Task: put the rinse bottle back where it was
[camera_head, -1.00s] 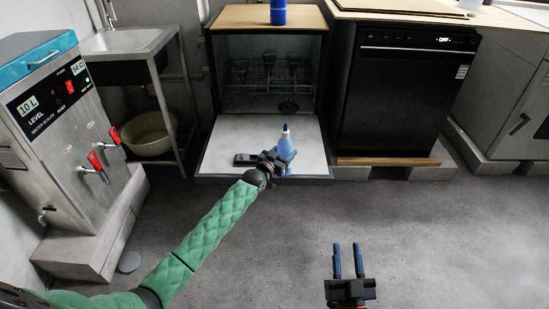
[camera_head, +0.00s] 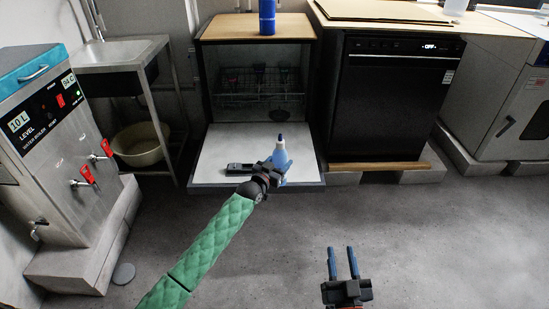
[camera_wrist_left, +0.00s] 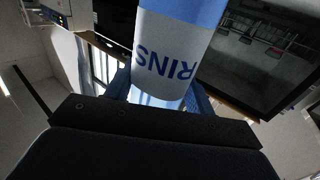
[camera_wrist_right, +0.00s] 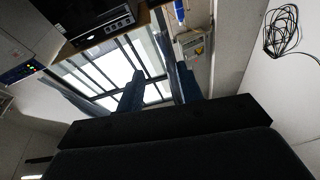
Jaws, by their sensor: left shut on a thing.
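The rinse bottle (camera_head: 280,157) is light blue with a dark blue tip and stands about upright in the head view. My left gripper (camera_head: 275,171) is shut on it; my fingers show on both sides of its white label (camera_wrist_left: 166,60) in the left wrist view.
A black appliance (camera_head: 390,105) stands to the right, a water boiler (camera_head: 70,170) to the left. The floor in front is clear.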

